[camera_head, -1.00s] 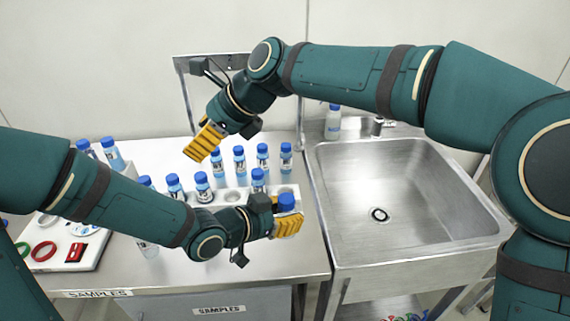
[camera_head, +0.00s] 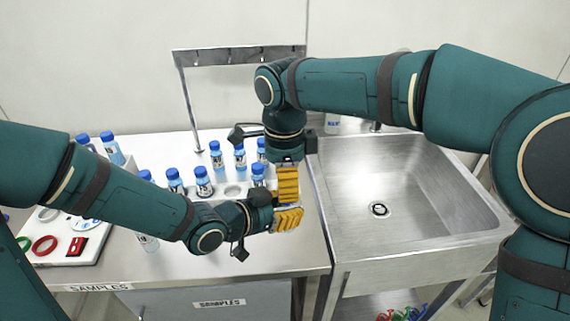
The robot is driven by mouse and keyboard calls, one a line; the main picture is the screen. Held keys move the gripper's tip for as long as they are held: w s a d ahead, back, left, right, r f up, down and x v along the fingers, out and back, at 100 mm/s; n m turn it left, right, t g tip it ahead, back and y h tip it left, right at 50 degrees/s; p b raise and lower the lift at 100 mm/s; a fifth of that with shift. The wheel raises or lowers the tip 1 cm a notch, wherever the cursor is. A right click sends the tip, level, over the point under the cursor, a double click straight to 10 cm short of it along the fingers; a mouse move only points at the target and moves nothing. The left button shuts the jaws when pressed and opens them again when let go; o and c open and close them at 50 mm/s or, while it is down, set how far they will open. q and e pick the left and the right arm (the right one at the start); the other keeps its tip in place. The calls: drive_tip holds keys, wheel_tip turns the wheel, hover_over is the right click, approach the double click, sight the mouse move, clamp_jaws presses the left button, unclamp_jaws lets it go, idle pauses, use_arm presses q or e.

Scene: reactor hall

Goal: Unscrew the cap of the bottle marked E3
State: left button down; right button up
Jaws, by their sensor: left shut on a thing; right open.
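My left gripper (camera_head: 287,219), with yellow fingers, is shut on a blue-capped bottle in front of the rack. The bottle and its cap are now almost fully hidden behind the yellow fingers, and no E3 mark can be read. My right gripper (camera_head: 288,186) is open and points straight down, directly above the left gripper at the place of the cap. Whether its fingers touch the cap is hidden.
More bottles (camera_head: 112,150) stand at the back left. A white board (camera_head: 70,250) with coloured rings lies at the front left. The front right counter is clear.

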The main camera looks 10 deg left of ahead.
drive_tip(key=shift+f, duration=1.5)
clamp_jaws()
drive_tip(key=n, duration=1.3)
